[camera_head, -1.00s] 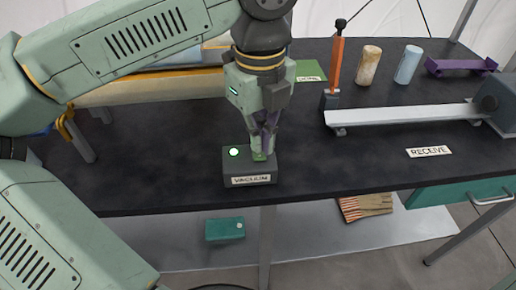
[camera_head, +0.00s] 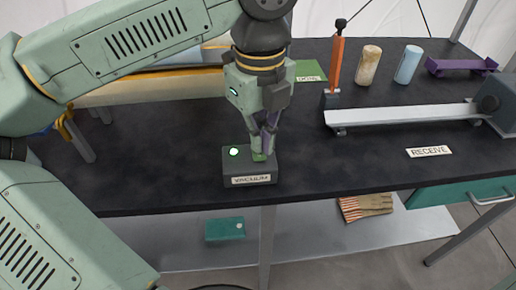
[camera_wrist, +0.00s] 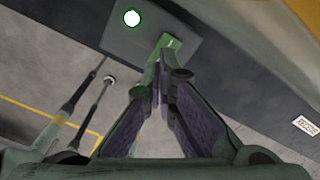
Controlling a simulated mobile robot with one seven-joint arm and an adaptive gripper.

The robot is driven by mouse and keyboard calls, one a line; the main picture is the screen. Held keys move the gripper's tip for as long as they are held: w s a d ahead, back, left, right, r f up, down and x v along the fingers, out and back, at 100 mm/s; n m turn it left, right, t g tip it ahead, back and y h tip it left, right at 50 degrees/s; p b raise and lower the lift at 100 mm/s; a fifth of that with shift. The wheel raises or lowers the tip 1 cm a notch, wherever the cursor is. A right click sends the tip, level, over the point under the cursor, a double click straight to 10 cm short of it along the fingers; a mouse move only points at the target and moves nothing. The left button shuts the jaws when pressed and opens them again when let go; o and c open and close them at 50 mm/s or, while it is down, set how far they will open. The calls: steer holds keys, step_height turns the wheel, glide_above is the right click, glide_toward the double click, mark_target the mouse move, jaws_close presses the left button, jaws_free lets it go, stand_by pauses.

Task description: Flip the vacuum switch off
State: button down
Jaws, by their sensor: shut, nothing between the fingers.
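The vacuum box (camera_head: 240,168) is a dark grey box near the front edge of the black table, with a "VACUUM" label on its front face. A round light (camera_head: 234,151) on its top left glows whitish green; it also shows in the wrist view (camera_wrist: 132,18). A small green switch (camera_head: 259,156) sits on the box's right side; it shows in the wrist view (camera_wrist: 172,45) just beyond my fingertips. My gripper (camera_head: 264,152) is shut and empty, pointing down at the switch. Its fingertips are at or very near the switch; I cannot tell whether they touch it, and they partly hide it.
A metal rail (camera_head: 405,116) with an orange lever (camera_head: 337,62) stands to the right, with two cylinders (camera_head: 368,65) (camera_head: 408,64) and a purple cradle (camera_head: 461,66) behind. A "RECEIVE" label (camera_head: 429,151) lies at the front right. The table between box and rail is clear.

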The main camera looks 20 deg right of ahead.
mark_target(260, 156)
steer(key=shift+f+b, duration=0.35)
steer(key=shift+f, duration=0.1)
steer(key=shift+r, duration=0.15)
step_height(260, 156, up, 7)
steer(key=p, duration=0.4)
stand_by(0.4)
steer(key=shift+s, duration=0.1)
stand_by(0.3)
